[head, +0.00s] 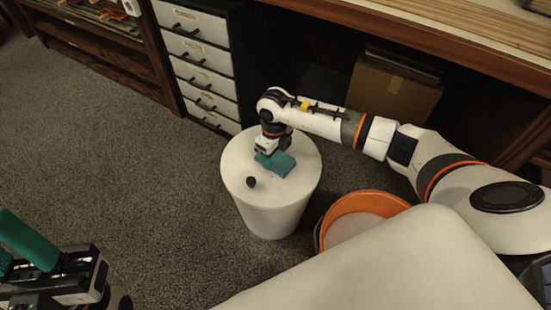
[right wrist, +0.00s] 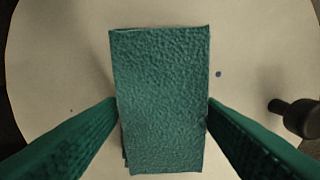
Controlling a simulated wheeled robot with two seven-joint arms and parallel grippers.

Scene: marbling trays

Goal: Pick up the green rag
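The green rag (head: 282,166) is a folded teal block with a rough surface, lying on the round white top of a stool-like drum. It fills the middle of the right wrist view (right wrist: 162,95). My right gripper (right wrist: 162,104) points down over it, its two green ribbed fingers spread along the rag's left and right sides. The fingertips are very close to its edges; I cannot tell whether they touch. My left gripper (head: 12,248) is at the bottom left, far from the rag, partly cut off, with its green fingers apart and nothing seen between them.
A small black knobbed object (head: 252,182) stands on the white drum (head: 270,212), also in the right wrist view (right wrist: 297,116). An orange bucket (head: 365,203) stands right of the drum. Drawers (head: 205,68) and a desk with a cardboard box (head: 394,88) are behind. Carpet is clear at left.

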